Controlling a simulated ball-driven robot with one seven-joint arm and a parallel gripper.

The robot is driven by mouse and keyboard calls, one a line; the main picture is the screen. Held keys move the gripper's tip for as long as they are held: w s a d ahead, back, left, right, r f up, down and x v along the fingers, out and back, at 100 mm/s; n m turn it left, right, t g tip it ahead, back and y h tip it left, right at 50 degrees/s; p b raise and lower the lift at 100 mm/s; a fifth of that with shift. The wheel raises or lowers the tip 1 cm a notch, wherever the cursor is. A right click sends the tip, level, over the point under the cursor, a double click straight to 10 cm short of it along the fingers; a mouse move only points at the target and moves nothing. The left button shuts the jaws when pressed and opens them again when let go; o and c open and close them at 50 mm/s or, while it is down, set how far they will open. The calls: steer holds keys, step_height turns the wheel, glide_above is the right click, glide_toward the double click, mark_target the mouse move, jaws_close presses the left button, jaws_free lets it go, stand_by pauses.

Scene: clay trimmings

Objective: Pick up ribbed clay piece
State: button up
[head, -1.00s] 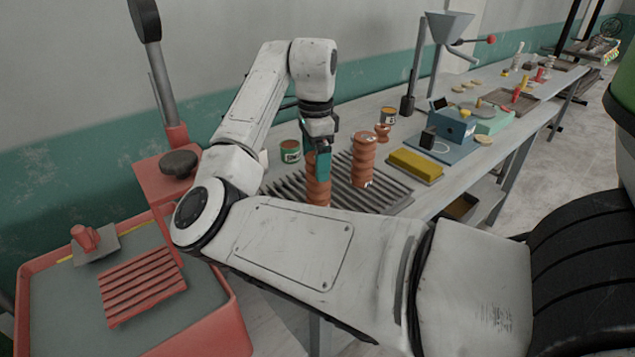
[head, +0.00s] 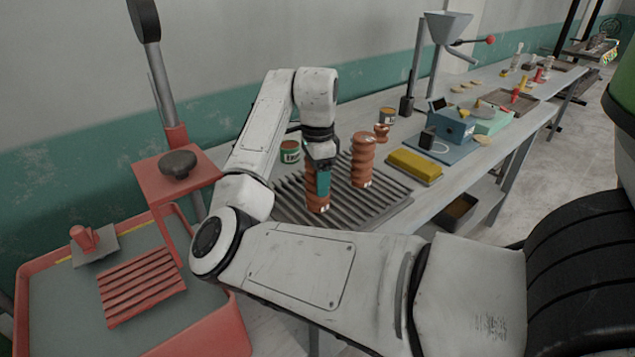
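A ribbed, orange-brown clay piece (head: 317,204) stands upright on a dark slatted rack (head: 385,212). A second, similar ribbed clay piece (head: 363,160) stands on the rack to its right, apart from my gripper. My gripper (head: 319,186) is pointing down over the left piece, with a teal finger in front of its upper and middle part. The finger overlaps the piece in the picture; whether the fingers touch or clamp it cannot be seen. The far finger is hidden.
A yellow block (head: 415,165) lies right of the rack. A small can (head: 290,152) stands behind it, and a small brown pot (head: 382,132) stands behind the right piece. A red-rimmed tray (head: 215,335) with a ribbed slab (head: 141,286) is at lower left.

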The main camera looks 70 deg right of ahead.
steer(key=c, duration=1)
